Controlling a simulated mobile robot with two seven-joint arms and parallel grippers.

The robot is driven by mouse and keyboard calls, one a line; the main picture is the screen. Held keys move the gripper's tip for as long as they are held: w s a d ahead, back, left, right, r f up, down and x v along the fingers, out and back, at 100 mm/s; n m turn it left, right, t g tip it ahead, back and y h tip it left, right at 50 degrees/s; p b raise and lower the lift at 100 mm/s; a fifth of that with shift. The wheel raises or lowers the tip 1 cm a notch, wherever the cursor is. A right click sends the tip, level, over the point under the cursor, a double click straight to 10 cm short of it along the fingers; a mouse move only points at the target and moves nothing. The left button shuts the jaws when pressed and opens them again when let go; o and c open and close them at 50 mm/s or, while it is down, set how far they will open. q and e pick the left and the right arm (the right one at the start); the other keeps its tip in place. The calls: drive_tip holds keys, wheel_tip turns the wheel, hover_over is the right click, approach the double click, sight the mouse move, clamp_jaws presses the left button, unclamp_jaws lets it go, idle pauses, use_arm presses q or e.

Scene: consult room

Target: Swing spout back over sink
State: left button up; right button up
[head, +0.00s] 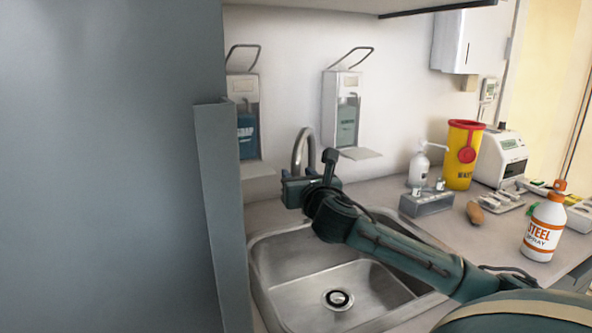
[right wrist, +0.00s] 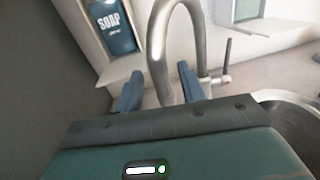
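The metal spout (head: 303,148) is a tall arched tap at the back edge of the sink (head: 330,285). In the right wrist view the arch of the spout (right wrist: 160,50) rises in front of my right gripper (right wrist: 160,88). Its two blue fingers are apart, one on each side of the spout's left leg, with small gaps showing. Contact cannot be told. The right leg of the arch passes beside the right finger. In the head view my right gripper (head: 308,188) hides the spout's lower part. My left gripper is not in view.
A grey cabinet panel (head: 218,200) stands close at the left. Two wall dispensers (head: 345,110) hang behind the sink. A yellow bin (head: 462,155), pump bottle (head: 419,168), grey box (head: 426,203) and spray bottle (head: 544,230) stand on the counter to the right. The sink basin is empty.

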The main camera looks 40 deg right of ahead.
drive_tip(key=shift+x, duration=1.25)
drive_tip(key=shift+c, duration=0.3)
clamp_jaws()
